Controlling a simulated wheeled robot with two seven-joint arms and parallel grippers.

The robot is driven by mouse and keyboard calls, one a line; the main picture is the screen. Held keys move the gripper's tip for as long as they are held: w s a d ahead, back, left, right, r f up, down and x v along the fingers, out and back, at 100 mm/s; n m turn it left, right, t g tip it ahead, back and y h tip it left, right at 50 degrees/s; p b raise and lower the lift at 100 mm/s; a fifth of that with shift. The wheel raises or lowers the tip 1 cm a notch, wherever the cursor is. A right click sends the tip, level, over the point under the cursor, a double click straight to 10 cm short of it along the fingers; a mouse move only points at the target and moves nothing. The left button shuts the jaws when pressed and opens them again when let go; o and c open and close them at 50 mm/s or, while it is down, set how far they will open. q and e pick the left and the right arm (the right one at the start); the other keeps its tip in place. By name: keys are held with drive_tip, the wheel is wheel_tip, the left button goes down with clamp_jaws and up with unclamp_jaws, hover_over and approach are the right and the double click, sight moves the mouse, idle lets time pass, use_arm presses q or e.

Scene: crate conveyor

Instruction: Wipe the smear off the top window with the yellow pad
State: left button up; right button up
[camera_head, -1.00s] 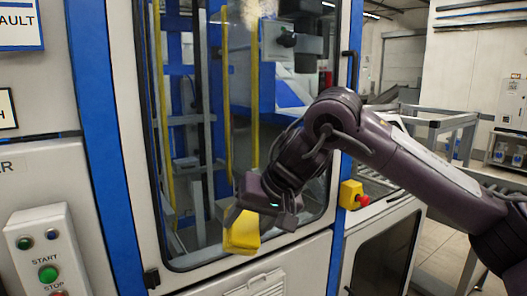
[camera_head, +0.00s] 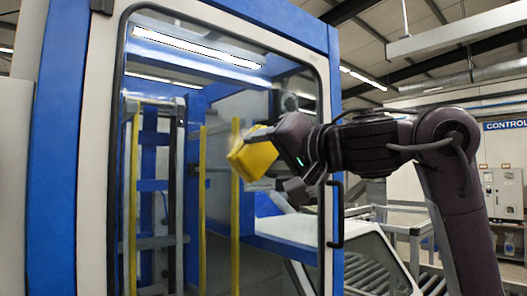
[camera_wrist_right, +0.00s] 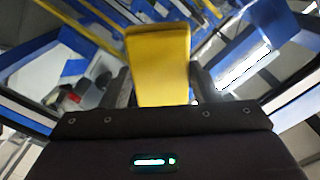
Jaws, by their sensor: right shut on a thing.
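The yellow pad (camera_head: 252,156) is held in my right gripper (camera_head: 276,150), in front of the top window (camera_head: 165,95) at about mid height. It is tilted in the head view. In the right wrist view the pad (camera_wrist_right: 158,62) sits between the two dark fingers, which are shut on it. A faint pale smear (camera_head: 230,168) shows on the glass just left of the pad, and the pad may hide part of it. I cannot tell whether the pad touches the glass. My left gripper is not in view.
A black door handle (camera_head: 337,215) stands out on the window frame's right side, below my right forearm. A roller conveyor (camera_head: 375,275) lies at the lower right. Blue and pale frame posts border the window. The glass left of the pad is clear of obstacles.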

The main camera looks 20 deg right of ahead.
drive_tip(key=shift+w+a+r+p, duration=0.1)
drive_tip(key=shift+w+a+p, duration=0.2)
drive_tip(key=shift+w, duration=0.25)
drive_tip(key=shift+p+x, duration=0.6)
drive_tip(key=shift+x, duration=1.55)
drive_tip(key=shift+x, duration=1.2)
drive_tip(key=shift+d, duration=0.1)
drive_tip(key=w+d, duration=0.3)
drive_tip(key=d, duration=0.7)
drive_tip(key=shift+w, duration=0.4)
